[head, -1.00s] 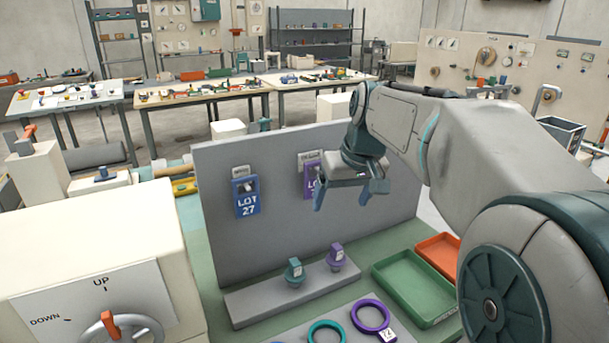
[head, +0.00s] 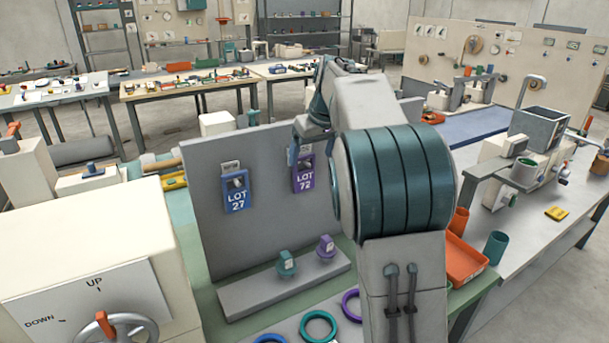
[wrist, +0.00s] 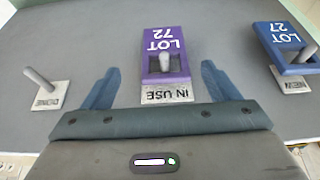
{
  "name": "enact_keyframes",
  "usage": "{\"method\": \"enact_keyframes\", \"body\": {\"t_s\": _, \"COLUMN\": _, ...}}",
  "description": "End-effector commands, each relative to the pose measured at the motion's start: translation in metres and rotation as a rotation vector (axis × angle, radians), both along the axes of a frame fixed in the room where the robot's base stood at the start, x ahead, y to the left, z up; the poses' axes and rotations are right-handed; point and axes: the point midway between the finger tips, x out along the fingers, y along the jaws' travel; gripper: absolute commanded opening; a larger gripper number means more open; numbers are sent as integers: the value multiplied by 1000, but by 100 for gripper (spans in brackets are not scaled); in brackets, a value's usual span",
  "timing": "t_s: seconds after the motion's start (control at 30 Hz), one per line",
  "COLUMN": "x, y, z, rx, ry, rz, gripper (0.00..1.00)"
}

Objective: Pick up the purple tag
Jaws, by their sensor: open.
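The purple tag (head: 304,174), marked LOT 72, hangs on a peg of the upright grey board (head: 265,215). In the wrist view the purple tag (wrist: 166,52) appears upside down, its peg pointing at the camera, beside an IN USE label (wrist: 167,95). My gripper (wrist: 160,72) is open, with one blue finger on each side of the tag and visible gaps between. I cannot tell how far the fingertips are from the board. In the head view my arm hides most of the gripper.
A blue LOT 27 tag (head: 236,194) hangs left of the purple one. An empty peg (wrist: 38,78) with a DONE label shows in the wrist view. Teal (head: 286,264) and purple (head: 325,248) knobs stand on the ledge below. An orange tray (head: 465,262) lies right of my arm.

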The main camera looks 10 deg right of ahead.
Motion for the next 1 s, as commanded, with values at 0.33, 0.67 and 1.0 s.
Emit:
{"method": "enact_keyframes", "body": {"t_s": 0.33, "x": 13, "y": 7, "z": -28, "rx": 0, "ry": 1, "rz": 1, "gripper": 82}}
{"method": "enact_keyframes", "body": {"t_s": 0.67, "x": 29, "y": 16, "z": -64, "rx": 0, "ry": 0, "rz": 0, "gripper": 82}}
{"method": "enact_keyframes", "body": {"t_s": 1.0, "x": 30, "y": 16, "z": -66, "rx": 0, "ry": -1, "rz": 0, "gripper": 51}}
